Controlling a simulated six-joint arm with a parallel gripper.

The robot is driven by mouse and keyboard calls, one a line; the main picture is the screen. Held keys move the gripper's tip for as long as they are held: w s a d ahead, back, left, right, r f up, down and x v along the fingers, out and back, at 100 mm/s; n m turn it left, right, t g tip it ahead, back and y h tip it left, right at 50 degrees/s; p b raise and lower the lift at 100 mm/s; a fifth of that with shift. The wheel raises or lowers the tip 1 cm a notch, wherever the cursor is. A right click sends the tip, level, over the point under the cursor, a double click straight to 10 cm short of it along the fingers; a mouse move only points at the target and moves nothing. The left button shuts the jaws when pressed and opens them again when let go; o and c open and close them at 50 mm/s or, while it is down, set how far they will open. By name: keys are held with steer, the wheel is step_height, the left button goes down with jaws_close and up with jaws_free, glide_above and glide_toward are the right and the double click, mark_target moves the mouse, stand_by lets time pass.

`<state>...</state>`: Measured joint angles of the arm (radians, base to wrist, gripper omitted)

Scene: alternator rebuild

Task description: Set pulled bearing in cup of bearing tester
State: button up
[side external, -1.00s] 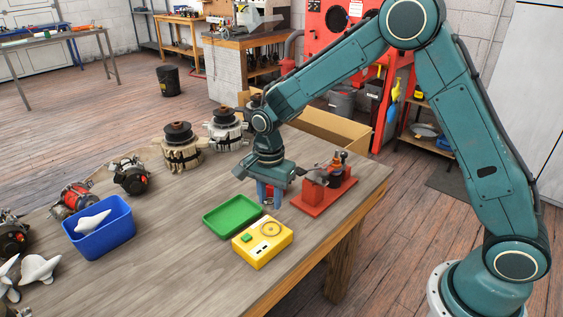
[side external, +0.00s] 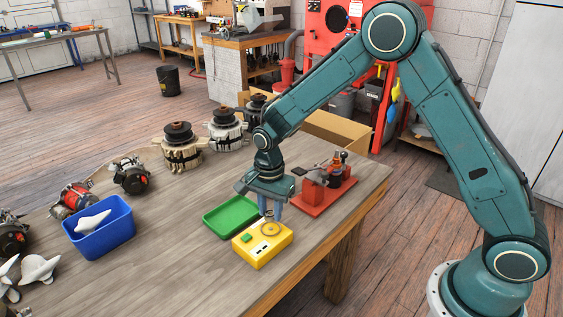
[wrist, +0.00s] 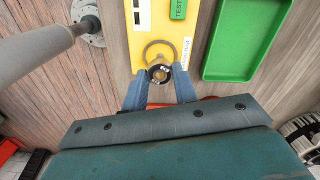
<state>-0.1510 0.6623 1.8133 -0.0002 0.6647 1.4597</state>
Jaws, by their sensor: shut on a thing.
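The bearing tester (side external: 258,253) is a yellow box with a green button and a round cup (side external: 270,229) on top. In the wrist view the tester (wrist: 140,50) runs up from the gripper, with its cup rim (wrist: 158,42) showing as a ring. My gripper (side external: 270,214) points down, just above the cup end of the tester. In the wrist view its blue fingers (wrist: 159,84) are shut on a small round bearing (wrist: 159,73). The bearing overlaps the near part of the ring there; I cannot tell whether it touches the cup.
A green tray (side external: 230,217) lies left of the tester. A red fixture (side external: 325,190) stands behind right. A blue bin (side external: 100,232) with a pale cloth (side external: 93,222) and several alternators (side external: 180,150) are farther left. The wood in front is clear.

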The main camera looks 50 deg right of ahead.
steer(key=shift+f, duration=0.9)
steer(key=shift+f, duration=1.05)
stand_by(2.0)
steer(key=o, duration=1)
steer(key=shift+o, duration=0.2)
steer(key=shift+r, duration=4)
